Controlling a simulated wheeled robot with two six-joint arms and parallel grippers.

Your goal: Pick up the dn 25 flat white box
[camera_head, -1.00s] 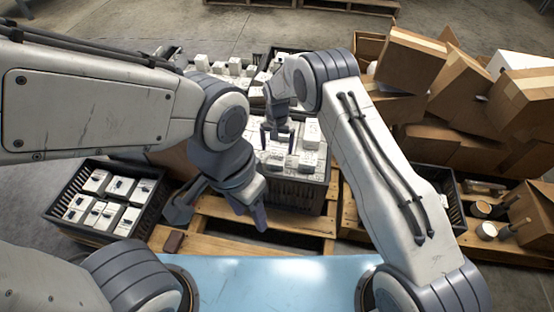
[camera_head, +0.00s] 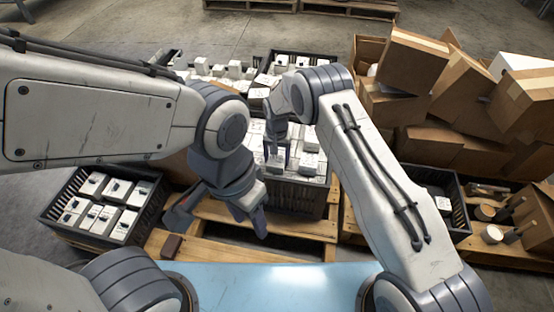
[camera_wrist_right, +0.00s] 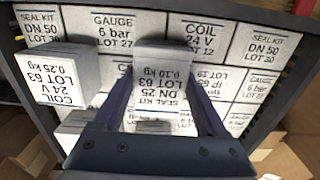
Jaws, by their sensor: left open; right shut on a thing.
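The flat white box (camera_wrist_right: 163,78), labelled SEAL KIT DN 25 LOT 63 0.10 kg, is between the fingers of my right gripper (camera_wrist_right: 166,105) in the right wrist view, its print upside down. The right gripper is shut on it. In the head view my right gripper (camera_head: 279,152) points down over the middle dark crate (camera_head: 300,198) of white boxes; the held box is hard to make out there. My left gripper (camera_head: 218,220) is open and empty, above the pallet in front of the middle crate.
A COIL 24 V box (camera_wrist_right: 58,75) stands up left of the held box. A dark crate of white boxes (camera_head: 48,212) is at left. Brown cartons (camera_head: 412,62) are piled at right. A pale blue surface (camera_head: 270,280) lies in front.

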